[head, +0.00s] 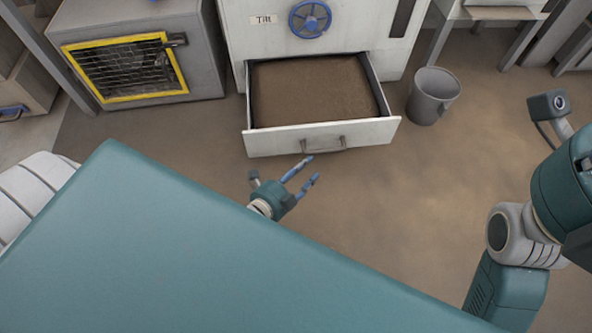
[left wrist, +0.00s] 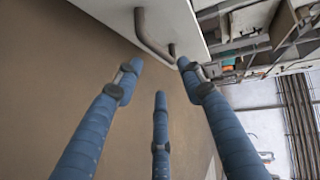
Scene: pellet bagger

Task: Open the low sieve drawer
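The low sieve drawer (head: 262,141) stands pulled out from the white machine in the head view, with brown material filling its inside. Its bar handle (head: 324,146) is on the front face and also shows in the left wrist view (left wrist: 148,34). My left gripper (head: 312,169) is just in front of the drawer front, near the left end of the handle. Its blue fingers (left wrist: 160,72) are spread, with nothing between them, and the handle lies beyond the tips, apparently not held. My right arm is at the right edge; its fingers are not visible.
A grey bin (head: 432,98) stands on the floor right of the drawer. A grey cabinet with a yellow-framed mesh panel (head: 124,70) stands at the left. A blue handwheel (head: 310,18) is above the drawer.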

